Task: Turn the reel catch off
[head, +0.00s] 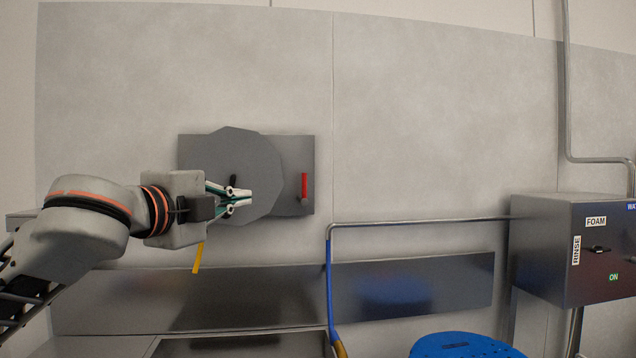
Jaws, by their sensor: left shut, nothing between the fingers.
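The hose reel (262,165) is a grey many-sided disc in front of a grey plate (297,150) on the wall. A red lever (304,185), upright, sits on the plate just right of the disc; it looks like the reel catch. A small black knob (233,181) shows on the disc. My left gripper (250,200) is in front of the disc's lower part, pointing right, with its fingers shut and empty. Its tips are left of the red lever and apart from it in the picture. My right gripper is out of view.
A grey box (545,245) labelled FOAM, RINSE and ON, with a black knob (597,249), is at the right. A blue round seat (465,346) is at the bottom. A yellow strip (198,258) hangs below my left wrist.

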